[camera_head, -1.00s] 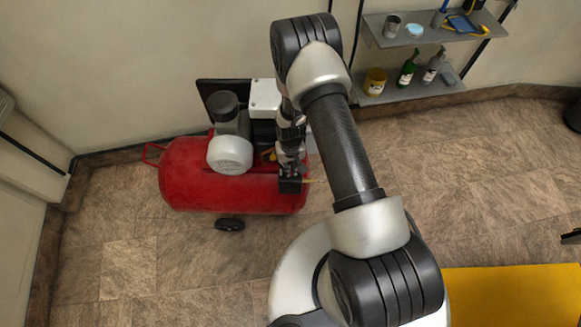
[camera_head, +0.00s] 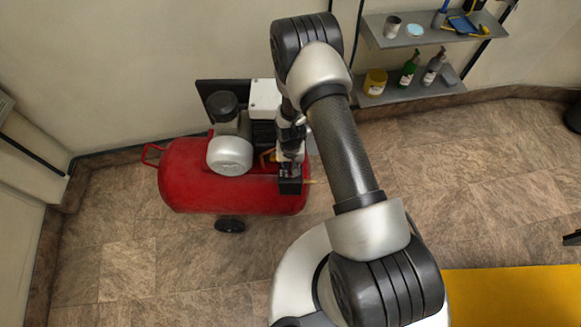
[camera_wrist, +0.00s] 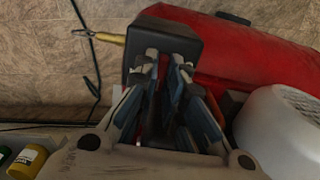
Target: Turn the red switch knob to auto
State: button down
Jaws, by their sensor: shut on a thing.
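A red air compressor tank (camera_head: 225,188) lies on the tiled floor in the head view. A black switch box (camera_head: 290,186) sits at its right end and also shows in the wrist view (camera_wrist: 192,36). My gripper (camera_wrist: 165,62) is at the switch box, with its fingers close together against the box's near face. It is shut on the switch knob. In the head view my gripper (camera_head: 290,165) is small and partly covered by my arm.
A grey-white motor housing (camera_head: 230,155) stands on the tank left of my gripper, and shows at right in the wrist view (camera_wrist: 280,118). A brass fitting (camera_wrist: 110,38) sticks out beside the box. Wall shelves (camera_head: 395,92) with bottles stand at upper right.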

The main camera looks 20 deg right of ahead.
jog(key=c, duration=1.7)
grip_release()
notch_tip(320, 180, up, 12)
